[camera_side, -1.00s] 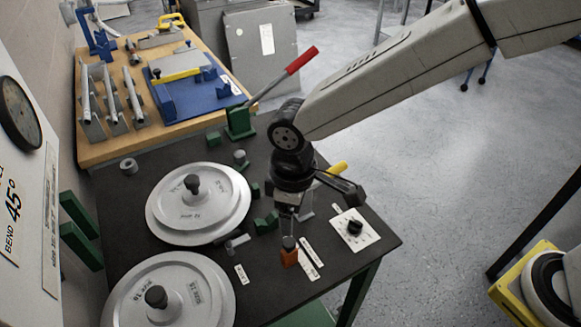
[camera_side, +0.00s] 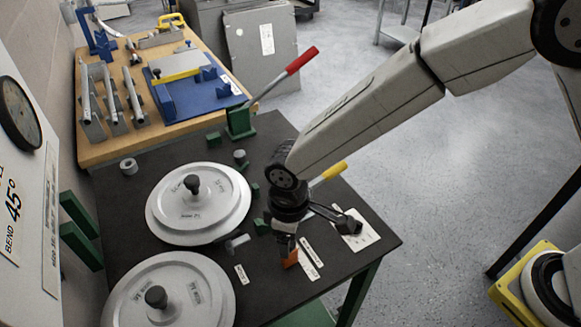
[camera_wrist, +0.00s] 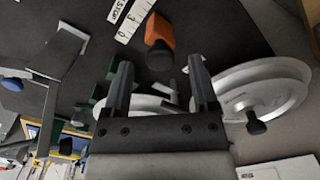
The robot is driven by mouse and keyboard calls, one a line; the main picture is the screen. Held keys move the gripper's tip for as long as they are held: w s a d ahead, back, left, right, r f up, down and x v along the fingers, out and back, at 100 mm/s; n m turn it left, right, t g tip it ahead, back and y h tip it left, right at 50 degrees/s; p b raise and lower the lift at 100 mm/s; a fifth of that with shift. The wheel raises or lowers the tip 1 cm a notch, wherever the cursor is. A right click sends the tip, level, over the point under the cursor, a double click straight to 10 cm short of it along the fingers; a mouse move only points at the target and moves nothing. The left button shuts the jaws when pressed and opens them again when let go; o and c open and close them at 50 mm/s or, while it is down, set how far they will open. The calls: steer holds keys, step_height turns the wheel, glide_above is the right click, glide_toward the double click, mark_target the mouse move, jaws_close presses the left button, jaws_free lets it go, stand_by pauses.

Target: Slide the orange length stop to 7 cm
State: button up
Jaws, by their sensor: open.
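The orange length stop (camera_side: 291,260) sits on the dark bench beside the white scale strip (camera_side: 311,258), partly hidden behind my gripper in the side view. In the wrist view the orange block (camera_wrist: 160,30) carries a black knob (camera_wrist: 160,58). The white scale (camera_wrist: 130,18) lies to its left; its numbers are too small to read surely. My gripper (camera_wrist: 160,63) is open, with one finger on each side of the knob and visible gaps between. In the side view my gripper (camera_side: 284,246) is right at the stop.
Two large grey discs (camera_side: 195,233) with black knobs lie left of the stop. A red-handled lever (camera_side: 299,61) on a green base stands behind. A white card (camera_side: 357,238) lies to the right. The bench front right is clear.

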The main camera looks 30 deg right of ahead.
steer(key=shift+f, duration=0.7)
steer(key=shift+c, duration=0.3)
jaws_close()
stand_by(0.8)
